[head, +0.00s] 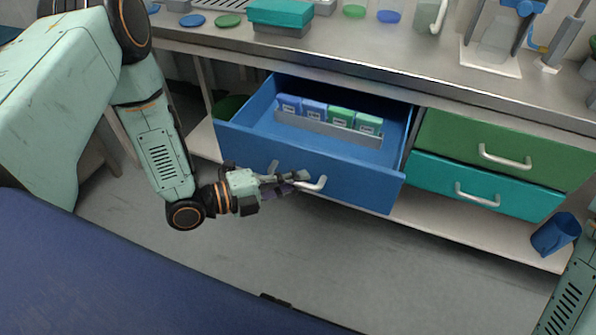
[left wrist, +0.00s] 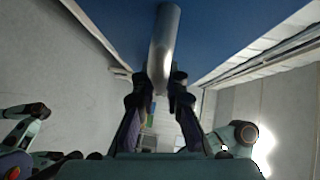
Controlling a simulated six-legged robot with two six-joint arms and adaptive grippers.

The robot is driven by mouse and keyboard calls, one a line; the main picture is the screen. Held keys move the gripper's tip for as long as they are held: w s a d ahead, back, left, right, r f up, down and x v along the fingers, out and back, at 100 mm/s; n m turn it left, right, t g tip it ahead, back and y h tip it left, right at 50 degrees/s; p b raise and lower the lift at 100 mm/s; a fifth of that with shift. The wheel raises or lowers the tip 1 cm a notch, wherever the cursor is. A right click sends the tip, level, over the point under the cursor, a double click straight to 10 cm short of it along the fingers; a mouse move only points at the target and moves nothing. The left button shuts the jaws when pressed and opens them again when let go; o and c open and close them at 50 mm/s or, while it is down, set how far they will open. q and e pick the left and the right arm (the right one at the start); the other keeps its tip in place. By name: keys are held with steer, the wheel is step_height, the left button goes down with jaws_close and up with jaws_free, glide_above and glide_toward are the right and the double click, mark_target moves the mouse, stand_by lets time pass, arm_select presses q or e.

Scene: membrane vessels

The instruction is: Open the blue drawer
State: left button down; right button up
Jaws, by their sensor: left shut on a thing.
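The blue drawer (head: 330,174) under the bench stands pulled out, and its inside shows from above. Its light metal handle (head: 318,184) sits on the front panel. My left gripper (head: 300,182) is shut on this handle. In the left wrist view the handle (left wrist: 164,45) runs between the two fingers (left wrist: 160,85), with the blue drawer front (left wrist: 220,40) behind it. My right gripper is not in view; only part of my right arm shows at the lower right edge.
Several blue and green boxes stand in a grey rack (head: 330,128) inside the drawer. A green drawer (head: 500,150) and a teal drawer (head: 480,188), both shut, are to the right. The floor in front is clear.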

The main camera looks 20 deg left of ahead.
arm_select(q)
steer(key=c, duration=1.7)
jaws_free()
steer(key=shift+o, duration=0.2)
steer(key=v, duration=1.2)
steer(key=shift+s, duration=0.1)
